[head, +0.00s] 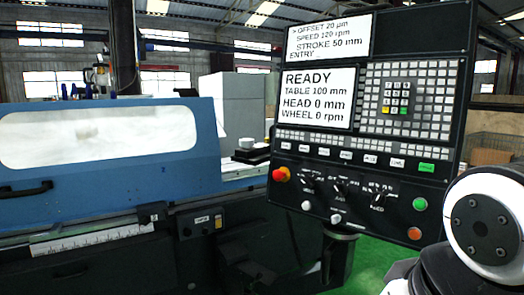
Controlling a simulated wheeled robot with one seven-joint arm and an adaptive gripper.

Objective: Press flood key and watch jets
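The black control panel (455,130) stands at the right of the head view, tilted slightly. Its lower screen (318,98) reads READY, TABLE 100 mm, HEAD 0 mm, WHEEL 0 rpm. Its upper screen (328,38) lists offset 20 µm, speed 120 rpm and stroke 50 mm. A row of white labelled keys (345,155) runs below the screens, ending in a green key (426,167); their labels are too small to read surely, so I cannot tell which is flood. No coolant jets are visible. My gripper is not in view; a white and black link of my arm shows at the lower right.
The blue grinder cover (110,195) with its pale window (100,137) fills the left. A red emergency knob (281,174), dark rotary knobs, a green button (420,204) and an orange button (414,233) sit low on the panel. Green floor (375,262) shows below.

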